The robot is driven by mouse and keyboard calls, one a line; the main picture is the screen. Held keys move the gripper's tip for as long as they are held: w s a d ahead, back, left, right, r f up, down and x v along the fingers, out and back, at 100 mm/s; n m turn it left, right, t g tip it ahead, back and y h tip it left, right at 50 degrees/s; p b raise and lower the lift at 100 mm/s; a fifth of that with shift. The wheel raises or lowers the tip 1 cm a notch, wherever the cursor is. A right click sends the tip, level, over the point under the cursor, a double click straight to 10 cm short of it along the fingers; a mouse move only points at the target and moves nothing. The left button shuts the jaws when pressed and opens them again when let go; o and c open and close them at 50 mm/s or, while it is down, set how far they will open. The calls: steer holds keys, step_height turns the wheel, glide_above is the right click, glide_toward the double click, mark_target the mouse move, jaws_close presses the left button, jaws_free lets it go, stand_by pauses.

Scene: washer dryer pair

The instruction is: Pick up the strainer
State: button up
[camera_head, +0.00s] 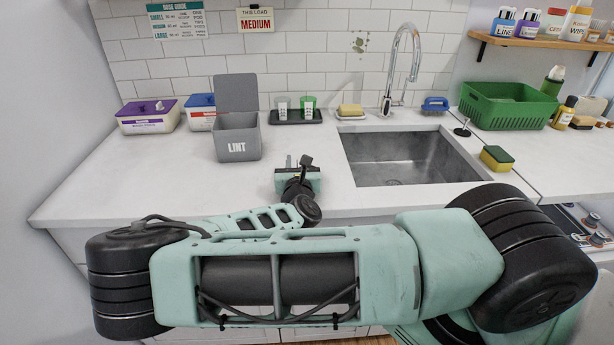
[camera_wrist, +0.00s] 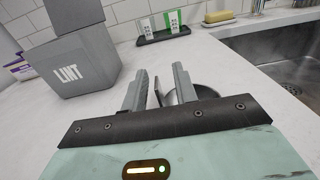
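My gripper (camera_head: 297,161) is low over the counter, in front of the lint bin and left of the sink. In the wrist view its two grey fingers (camera_wrist: 160,78) stand apart. A round metal thing with a shiny rim, which looks like the strainer (camera_wrist: 207,92), lies at the right finger, partly hidden by the finger and the gripper body. A thin dark piece shows between the fingers; I cannot tell whether it belongs to the strainer. Contact with the fingers is not clear. In the head view a dark shape stands at the gripper.
The grey lint bin (camera_head: 238,137) stands behind left. A black tray (camera_head: 295,117) holds two small packets. The sink (camera_head: 400,160) is to the right, with a faucet (camera_head: 400,65), a sponge (camera_head: 496,158) and a small dark-knobbed item (camera_head: 462,130) around it.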

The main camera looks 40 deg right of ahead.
jaws_close()
